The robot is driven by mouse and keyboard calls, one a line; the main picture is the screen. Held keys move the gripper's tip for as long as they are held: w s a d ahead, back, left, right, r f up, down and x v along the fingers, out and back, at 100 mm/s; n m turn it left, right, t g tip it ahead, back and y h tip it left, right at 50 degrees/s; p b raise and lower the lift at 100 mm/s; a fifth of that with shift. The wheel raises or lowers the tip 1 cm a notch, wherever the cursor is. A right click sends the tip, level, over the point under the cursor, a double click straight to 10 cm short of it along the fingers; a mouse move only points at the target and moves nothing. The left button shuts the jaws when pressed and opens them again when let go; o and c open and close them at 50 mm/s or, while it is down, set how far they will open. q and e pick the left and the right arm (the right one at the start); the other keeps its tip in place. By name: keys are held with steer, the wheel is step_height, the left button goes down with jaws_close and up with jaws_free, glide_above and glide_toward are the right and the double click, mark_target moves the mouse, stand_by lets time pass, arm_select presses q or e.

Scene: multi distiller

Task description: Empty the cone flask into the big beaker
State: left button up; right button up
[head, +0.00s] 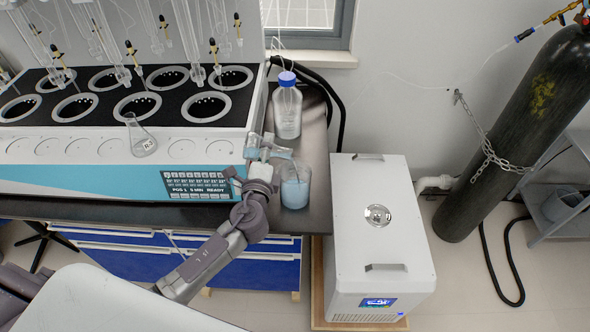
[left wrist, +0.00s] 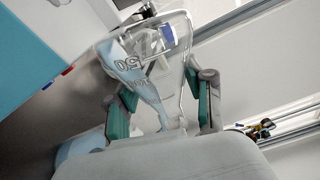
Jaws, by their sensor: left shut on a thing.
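The cone flask (head: 254,148) is clear glass with blue liquid and is held tilted, its mouth end pointing right, at the big beaker's upper left. My left gripper (head: 257,173) is shut on it. In the left wrist view, the flask (left wrist: 143,72) with its printed marks and blue liquid lies between the fingers (left wrist: 162,104). The big beaker (head: 295,190) stands upright on the dark bench's right end and holds pale blue liquid. Whether liquid is flowing is too small to tell. My right gripper is not in view.
A blue-capped bottle (head: 287,108) stands behind the beaker. The distiller (head: 100,150) fills the left, with another conical flask (head: 142,142) on its front ledge. A white chiller (head: 378,235) stands right of the bench (head: 318,150), with a gas cylinder (head: 515,130) beyond.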

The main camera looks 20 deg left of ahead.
arm_select(q)
steer(key=shift+f, duration=0.3)
